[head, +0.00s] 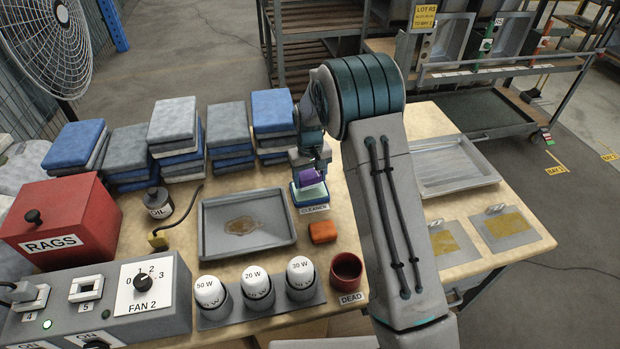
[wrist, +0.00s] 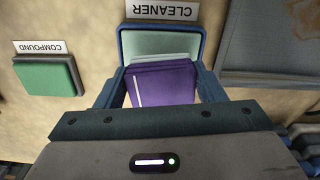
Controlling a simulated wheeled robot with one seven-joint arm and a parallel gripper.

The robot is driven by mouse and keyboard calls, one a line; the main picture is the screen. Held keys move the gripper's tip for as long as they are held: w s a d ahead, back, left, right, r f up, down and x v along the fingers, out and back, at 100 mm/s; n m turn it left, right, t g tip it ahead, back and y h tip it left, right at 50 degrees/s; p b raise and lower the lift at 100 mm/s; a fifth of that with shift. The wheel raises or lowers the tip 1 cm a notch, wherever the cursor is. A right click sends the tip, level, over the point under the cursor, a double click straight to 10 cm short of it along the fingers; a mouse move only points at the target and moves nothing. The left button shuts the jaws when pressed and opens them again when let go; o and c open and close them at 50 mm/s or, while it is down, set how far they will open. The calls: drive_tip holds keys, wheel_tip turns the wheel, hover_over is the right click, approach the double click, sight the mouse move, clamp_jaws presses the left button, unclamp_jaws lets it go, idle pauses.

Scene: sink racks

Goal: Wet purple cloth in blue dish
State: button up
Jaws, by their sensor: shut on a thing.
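My gripper (wrist: 157,88) is shut on the folded purple cloth (wrist: 163,85), with one finger at each side of it. The cloth also shows in the head view (head: 309,176), below my gripper (head: 309,163). The blue dish (wrist: 122,45) with pale green content lies under the cloth, behind a CLEANER label. In the head view the blue dish (head: 311,197) is directly below the cloth. The cloth overlaps part of the dish opening; I cannot tell whether it touches the content.
A grey tray (head: 287,208) with a brown puddle lies left of the dish. An orange block (head: 323,232) and a red cup (head: 346,270) are in front. Folded cloth stacks (head: 272,112) stand behind. A green block (wrist: 48,78) labelled COMPOUND is nearby.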

sight(311, 175)
drive_tip(key=shift+r+p, duration=1.2)
drive_tip(key=shift+r, duration=1.25)
drive_tip(key=shift+f, duration=0.1)
